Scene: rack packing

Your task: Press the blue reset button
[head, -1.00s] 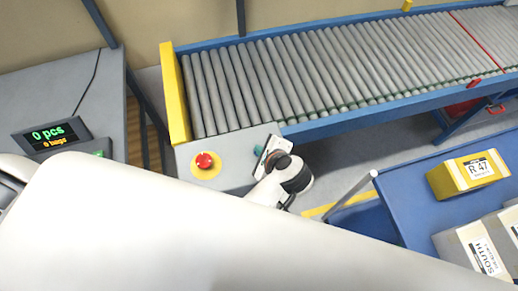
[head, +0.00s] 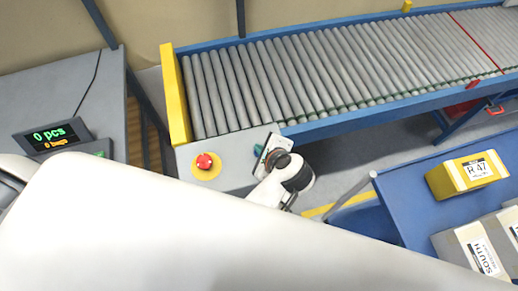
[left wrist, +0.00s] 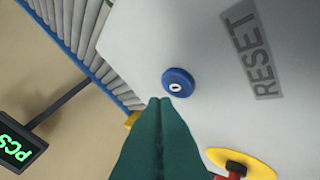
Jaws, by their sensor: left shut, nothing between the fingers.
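The blue round button (left wrist: 178,82) with a white mark sits on a light grey panel (left wrist: 205,40), beside the printed word RESET (left wrist: 253,52), in the left wrist view. My left gripper (left wrist: 160,102) has its green fingers shut together with nothing between them. Its tips point at the panel just below the button in that view; I cannot tell whether they touch it. In the head view the left gripper (head: 258,150) is over the right part of the conveyor's end panel (head: 228,176), and the blue button is hidden there. My right gripper is not in view.
A red emergency button on a yellow disc (head: 205,162) is left of the gripper on the same panel. The roller conveyor (head: 300,75) runs behind. A blue surface (head: 395,180) with a yellow box (head: 467,172) is at right. A display (head: 52,136) stands at left.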

